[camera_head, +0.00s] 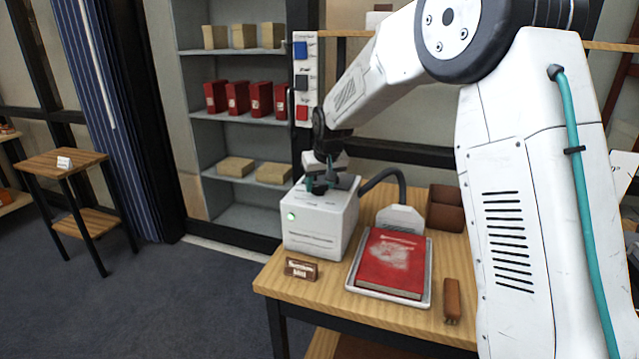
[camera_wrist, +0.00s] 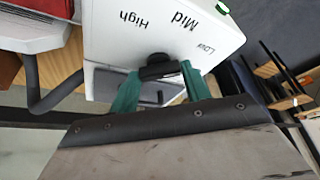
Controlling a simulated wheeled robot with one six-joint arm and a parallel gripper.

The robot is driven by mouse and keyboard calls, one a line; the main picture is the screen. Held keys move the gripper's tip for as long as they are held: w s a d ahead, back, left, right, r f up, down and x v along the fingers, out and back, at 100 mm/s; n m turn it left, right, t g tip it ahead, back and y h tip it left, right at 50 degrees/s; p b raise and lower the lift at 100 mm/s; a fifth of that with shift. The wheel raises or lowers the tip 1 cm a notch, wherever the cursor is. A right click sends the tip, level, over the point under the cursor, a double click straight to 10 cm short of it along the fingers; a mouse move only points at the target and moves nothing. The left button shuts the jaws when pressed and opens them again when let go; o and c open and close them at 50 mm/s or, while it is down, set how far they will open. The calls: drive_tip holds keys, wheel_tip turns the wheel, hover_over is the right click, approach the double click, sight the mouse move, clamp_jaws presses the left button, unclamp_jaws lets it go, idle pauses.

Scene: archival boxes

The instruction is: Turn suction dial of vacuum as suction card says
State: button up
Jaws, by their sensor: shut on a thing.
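The vacuum (camera_head: 318,238) is a white box with a lit green light and a dark hose, on the wooden table. My gripper (camera_head: 320,185) points down onto its top. In the wrist view, its green fingers are shut on the black suction dial (camera_wrist: 156,68). High, Mid and Low are printed on the vacuum top (camera_wrist: 165,25) around the dial; I cannot tell which the dial points to. The suction card (camera_head: 306,80) hangs upright behind, with blue, dark and red patches and small words; the word by red seems to read High. A red book (camera_head: 392,263) lies beside the vacuum.
The red book lies in a pale tray (camera_head: 428,293) with the hose nozzle (camera_head: 400,218) behind it. A small labelled block (camera_head: 301,269), a brown brush-like object (camera_head: 452,301) and a brown box (camera_head: 445,208) are also on the table (camera_head: 345,310). Shelves stand behind.

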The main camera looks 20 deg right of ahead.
drive_tip(key=shift+o, duration=0.2)
drive_tip(key=n, duration=0.2)
drive_tip(key=n+y, duration=0.2)
drive_tip(key=n, duration=0.1)
drive_tip(key=shift+w+d+n+g, duration=0.1)
drive_tip(key=shift+d+n+g, duration=0.15)
drive_tip(key=shift+n+g, duration=0.05)
drive_tip(key=shift+w+d+n+g+y, duration=0.1)
drive_tip(key=shift+n+g+y, duration=0.25)
drive_tip(key=shift+n, duration=0.75)
drive_tip(key=shift+n+g+y, duration=0.25)
drive_tip(key=shift+n+y, duration=0.1)
drive_tip(key=shift+n, duration=0.75)
drive_tip(key=shift+c, duration=0.2)
drive_tip(key=o, duration=1)
drive_tip(key=v, duration=0.8)
